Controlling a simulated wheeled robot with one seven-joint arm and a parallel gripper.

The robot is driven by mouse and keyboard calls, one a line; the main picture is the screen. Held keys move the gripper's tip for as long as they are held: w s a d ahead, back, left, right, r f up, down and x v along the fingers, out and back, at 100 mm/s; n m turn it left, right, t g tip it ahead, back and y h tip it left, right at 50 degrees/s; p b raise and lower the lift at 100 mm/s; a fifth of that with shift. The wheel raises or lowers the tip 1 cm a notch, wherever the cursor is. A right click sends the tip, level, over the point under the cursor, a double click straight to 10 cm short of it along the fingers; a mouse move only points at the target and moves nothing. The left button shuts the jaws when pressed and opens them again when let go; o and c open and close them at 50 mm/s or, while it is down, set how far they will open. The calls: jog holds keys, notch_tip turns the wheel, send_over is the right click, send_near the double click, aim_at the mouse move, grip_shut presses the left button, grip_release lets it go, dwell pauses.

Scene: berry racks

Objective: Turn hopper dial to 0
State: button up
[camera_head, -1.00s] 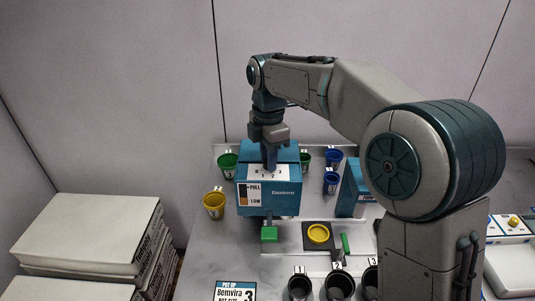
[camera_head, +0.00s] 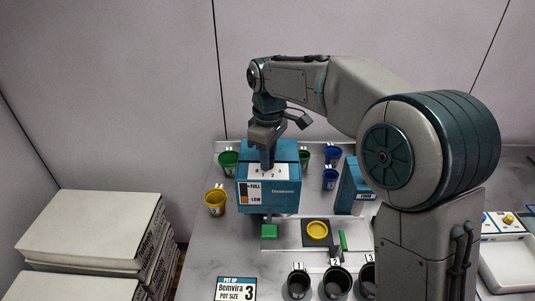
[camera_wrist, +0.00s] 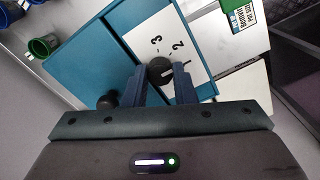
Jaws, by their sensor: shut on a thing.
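The blue hopper (camera_head: 283,200) stands on the table with a FULL/LOW gauge on its front. A white dial plate (camera_wrist: 178,34) with numbers lies on its top face; 3 and 2 are readable in the wrist view. The dark round hopper dial (camera_wrist: 159,70) has a light pointer line toward the right, near the 2. My gripper (camera_wrist: 161,78) is shut on the dial, one blue finger on each side. In the head view my gripper (camera_head: 267,163) comes down from above and hides the dial and part of the plate.
Yellow (camera_head: 215,202), green and blue cups stand around the hopper. A sign reading Bemvira, pot size 3 (camera_head: 236,289), lies at the front. White stacks (camera_head: 90,228) stand at left.

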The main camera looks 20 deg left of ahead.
jog(key=m, duration=1.2)
jog(key=shift+m+p, duration=0.3)
jog(key=shift+p, duration=0.05)
dwell(0.4)
jog(key=o, duration=1)
notch_tip(320, 180, up, 14)
jog(key=shift+d+f, duration=0.1)
